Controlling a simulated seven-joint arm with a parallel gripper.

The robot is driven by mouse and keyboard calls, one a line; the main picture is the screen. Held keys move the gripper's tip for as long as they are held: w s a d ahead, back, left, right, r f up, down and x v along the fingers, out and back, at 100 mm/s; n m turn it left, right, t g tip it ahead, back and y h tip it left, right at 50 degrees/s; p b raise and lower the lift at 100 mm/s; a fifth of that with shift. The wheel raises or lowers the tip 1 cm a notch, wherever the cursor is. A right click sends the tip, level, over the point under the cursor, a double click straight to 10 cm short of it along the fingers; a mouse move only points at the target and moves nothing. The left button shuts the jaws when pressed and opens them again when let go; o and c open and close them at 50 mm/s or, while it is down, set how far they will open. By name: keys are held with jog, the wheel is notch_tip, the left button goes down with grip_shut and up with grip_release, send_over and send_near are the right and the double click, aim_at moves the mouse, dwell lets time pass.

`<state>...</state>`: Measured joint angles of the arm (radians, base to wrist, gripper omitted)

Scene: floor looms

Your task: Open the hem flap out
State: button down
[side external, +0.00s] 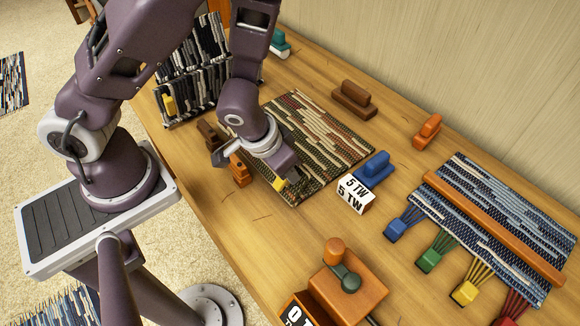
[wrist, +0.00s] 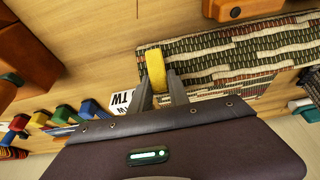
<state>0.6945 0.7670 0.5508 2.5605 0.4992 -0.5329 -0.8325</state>
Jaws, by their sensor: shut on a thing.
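A woven mat in green, brown and cream (side external: 325,140) lies on the wooden table. A yellow tab (side external: 279,184) shows at its near-left edge. My gripper (side external: 284,180) is over that edge, low to the table. In the wrist view the yellow tab (wrist: 155,70) stands between my two fingers (wrist: 160,88), and they are shut on it. The mat (wrist: 225,50) stretches to the right of the tab in that view. My gripper hides part of the mat's edge, and I cannot tell how far the hem flap is folded.
A blue block (side external: 372,167) and a white block marked "5 TW" (side external: 354,194) stand close to the mat's right side. An orange block (side external: 239,170) and a brown block (side external: 211,133) stand at its left. A blue weaving (side external: 480,205) under an orange bar lies far right.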

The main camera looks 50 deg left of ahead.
jog(key=shift+s, duration=0.15)
jog(key=c, duration=1.2)
grip_release()
jog(key=shift+c, duration=0.2)
jog(key=v, duration=0.6)
jog(key=shift+r, duration=0.3)
jog(key=shift+s+r, duration=0.1)
jog(key=shift+r, duration=0.1)
jog(key=shift+c, duration=0.4)
